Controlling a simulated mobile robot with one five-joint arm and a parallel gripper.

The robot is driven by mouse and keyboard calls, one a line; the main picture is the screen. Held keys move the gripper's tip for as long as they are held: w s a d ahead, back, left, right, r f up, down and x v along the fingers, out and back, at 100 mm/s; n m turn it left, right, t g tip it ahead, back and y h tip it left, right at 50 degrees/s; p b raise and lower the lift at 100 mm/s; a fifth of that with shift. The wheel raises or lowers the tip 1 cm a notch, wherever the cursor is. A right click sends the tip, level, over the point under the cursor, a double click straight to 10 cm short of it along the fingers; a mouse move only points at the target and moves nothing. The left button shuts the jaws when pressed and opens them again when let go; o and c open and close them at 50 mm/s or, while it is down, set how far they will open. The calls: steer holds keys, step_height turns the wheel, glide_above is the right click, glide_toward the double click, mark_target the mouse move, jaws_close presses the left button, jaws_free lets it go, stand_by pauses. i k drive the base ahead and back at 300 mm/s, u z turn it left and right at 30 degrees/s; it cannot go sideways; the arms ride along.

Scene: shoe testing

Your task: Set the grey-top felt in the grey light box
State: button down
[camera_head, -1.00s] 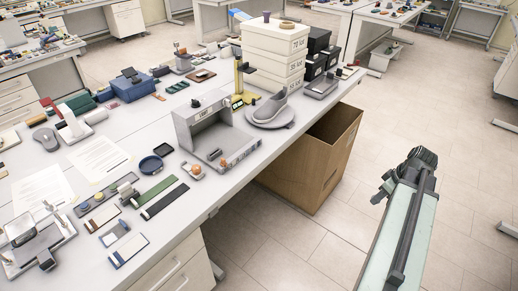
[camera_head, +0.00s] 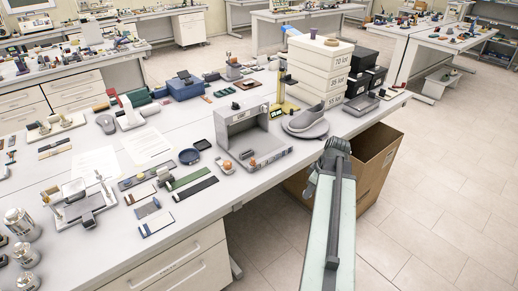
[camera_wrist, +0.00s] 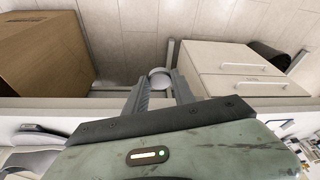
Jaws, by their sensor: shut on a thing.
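The grey light box (camera_head: 270,153) stands on the white bench in the head view, with an upright hood at the back and a tray-like floor in front. A small orange-brown piece (camera_head: 252,163) is at its front edge. My gripper (camera_wrist: 159,82) is shut on a small round piece (camera_wrist: 159,74) with a pale grey top, seen between the fingertips in the wrist view. I take it to be the felt; its underside is hidden. In the head view my gripper is right of the light box, off the bench's front edge, in front of the cardboard box.
A grey shoe on a round stand (camera_head: 306,124) is right of the light box. The open cardboard box (camera_head: 375,165) stands on the floor beside the bench. White drawers (camera_wrist: 235,65) show below the bench.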

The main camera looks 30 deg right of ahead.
mark_target(264, 148)
steer(key=u, duration=0.1)
steer(key=i, duration=1)
steer(key=z, duration=0.1)
